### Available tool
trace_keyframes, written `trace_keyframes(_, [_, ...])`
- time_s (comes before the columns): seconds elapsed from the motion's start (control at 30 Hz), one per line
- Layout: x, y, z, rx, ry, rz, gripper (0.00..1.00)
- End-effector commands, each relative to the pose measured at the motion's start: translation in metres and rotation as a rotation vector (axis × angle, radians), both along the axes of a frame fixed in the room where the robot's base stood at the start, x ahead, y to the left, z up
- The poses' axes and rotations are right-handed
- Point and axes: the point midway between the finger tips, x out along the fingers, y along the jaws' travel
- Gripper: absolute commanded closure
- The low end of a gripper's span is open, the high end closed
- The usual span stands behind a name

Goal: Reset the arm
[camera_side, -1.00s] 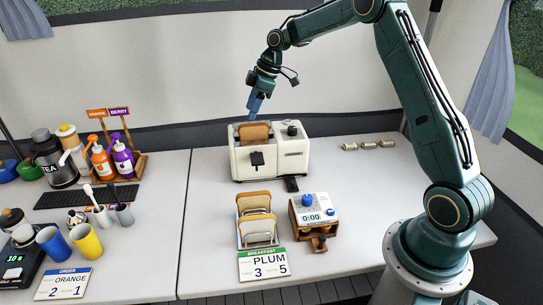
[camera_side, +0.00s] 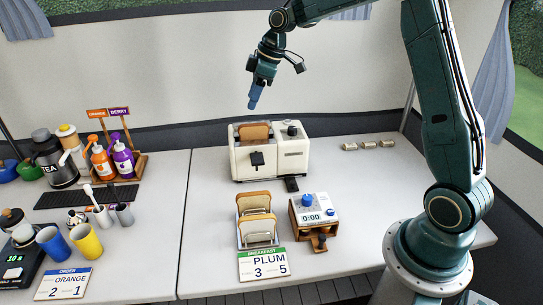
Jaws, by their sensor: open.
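My gripper (camera_side: 254,98) hangs in the air above the white toaster, pointing down, with clear space between its blue fingertips and the toaster. It is open, and nothing shows in it. The toaster (camera_side: 250,162) stands on the right-hand table with a slice of bread (camera_side: 254,132) showing at its top. A toast rack (camera_side: 240,235) in front of it holds slices of bread (camera_side: 254,202).
A timer box (camera_side: 318,215) reading 0:00 stands right of the rack, behind a PLUM card (camera_side: 264,266). Small blocks (camera_side: 368,145) lie at the back right. Sauce bottles (camera_side: 124,160), a tea jug (camera_side: 55,163) and cups (camera_side: 86,241) fill the left table.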

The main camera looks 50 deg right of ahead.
Motion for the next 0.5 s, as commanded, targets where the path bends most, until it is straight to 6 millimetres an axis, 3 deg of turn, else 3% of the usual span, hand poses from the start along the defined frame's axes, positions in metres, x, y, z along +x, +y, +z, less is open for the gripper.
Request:
trace_keyframes(0.2, [-0.038, 0.027, 0.040, -0.015, -0.007, -0.086, 0.50])
trace_keyframes(0.5, [-0.097, 0.057, 0.077, -0.024, -0.018, -0.207, 0.50])
